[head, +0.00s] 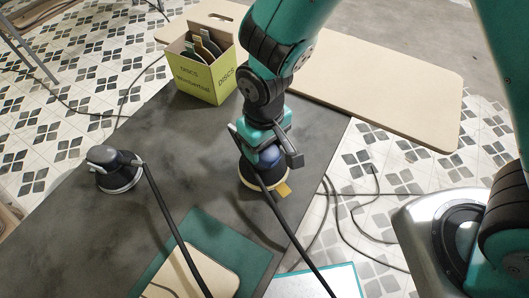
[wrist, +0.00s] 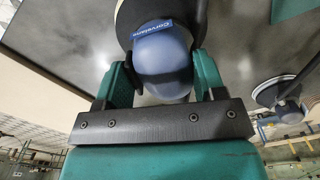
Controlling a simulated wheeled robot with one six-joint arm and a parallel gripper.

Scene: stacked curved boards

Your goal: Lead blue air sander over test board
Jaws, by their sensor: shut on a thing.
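My gripper (head: 264,150) is shut on the blue air sander (head: 268,158), whose rounded blue body (wrist: 163,62) sits between the two fingers in the wrist view. The sander is upright, with a black skirt, a pale disc below and a small yellow tab. It is over the dark table near its right edge; whether it touches the table is hard to tell. A black hose runs from it toward the bottom of the head view. A pale board (head: 208,268) lies on a green mat (head: 238,245) at the bottom, partly cut off; I cannot tell whether this is the test board.
A second, dark sander (head: 117,172) with a hose stands at the table's left. A yellow-green discs box (head: 203,80) stands at the back. A long tan board (head: 390,100) lies beyond the table. The grey tabletop (head: 190,145) between the sanders is clear.

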